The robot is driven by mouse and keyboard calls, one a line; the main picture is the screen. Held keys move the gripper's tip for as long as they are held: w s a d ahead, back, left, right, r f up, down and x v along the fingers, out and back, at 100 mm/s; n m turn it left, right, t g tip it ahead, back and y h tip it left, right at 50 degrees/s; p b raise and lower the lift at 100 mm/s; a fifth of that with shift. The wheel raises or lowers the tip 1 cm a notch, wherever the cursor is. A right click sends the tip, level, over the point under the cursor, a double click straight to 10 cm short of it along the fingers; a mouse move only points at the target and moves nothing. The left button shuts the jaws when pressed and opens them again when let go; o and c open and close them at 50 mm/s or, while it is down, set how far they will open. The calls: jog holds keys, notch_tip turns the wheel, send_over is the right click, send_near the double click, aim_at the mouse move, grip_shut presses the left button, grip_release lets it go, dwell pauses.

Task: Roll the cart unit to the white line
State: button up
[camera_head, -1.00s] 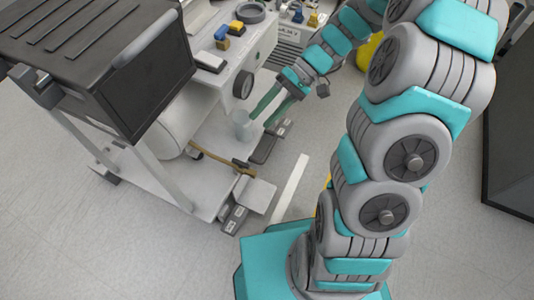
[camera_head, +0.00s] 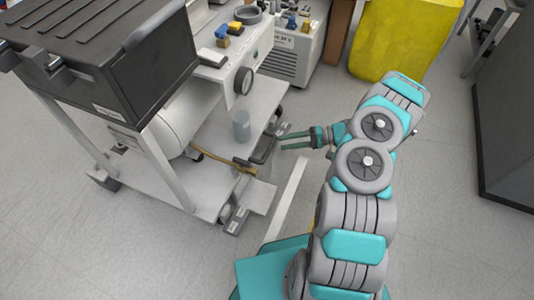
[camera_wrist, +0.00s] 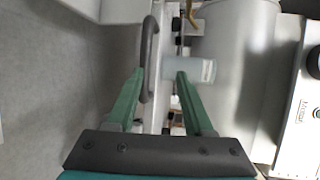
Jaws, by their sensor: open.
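The cart unit (camera_head: 205,196) is a white wheeled frame at the left, with a dark ribbed box (camera_head: 140,75) on top and a pale tank (camera_head: 186,115) below. The white line (camera_head: 288,197) lies on the floor to the right of the cart's lower deck, partly hidden by my arm. My gripper (camera_head: 281,141) is low at the cart's right side, fingers pointing left. In the wrist view its two green fingers (camera_wrist: 160,75) are apart. A dark curved bar (camera_wrist: 151,55) shows by the left fingertip; whether it touches is unclear.
A clear cylinder (camera_head: 241,125) stands on the cart's deck; it also shows near the right finger in the wrist view (camera_wrist: 202,69). A yellow bin (camera_head: 405,38) and a white vented unit (camera_head: 291,55) stand behind. A dark cabinet (camera_head: 505,130) is at right. Grey floor between is open.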

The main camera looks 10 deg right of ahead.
aim_at(269, 148)
jog(key=shift+m+t, duration=0.3)
jog(key=a+f, duration=0.1)
jog(key=a, duration=0.1)
jog(key=a+f, duration=0.1)
jog(key=a, duration=0.1)
jog(key=w+a+f, duration=0.1)
jog(key=a, duration=0.1)
jog(key=shift+a+f, duration=0.25)
jog(key=shift+f, duration=0.1)
grip_shut()
dwell(1.2)
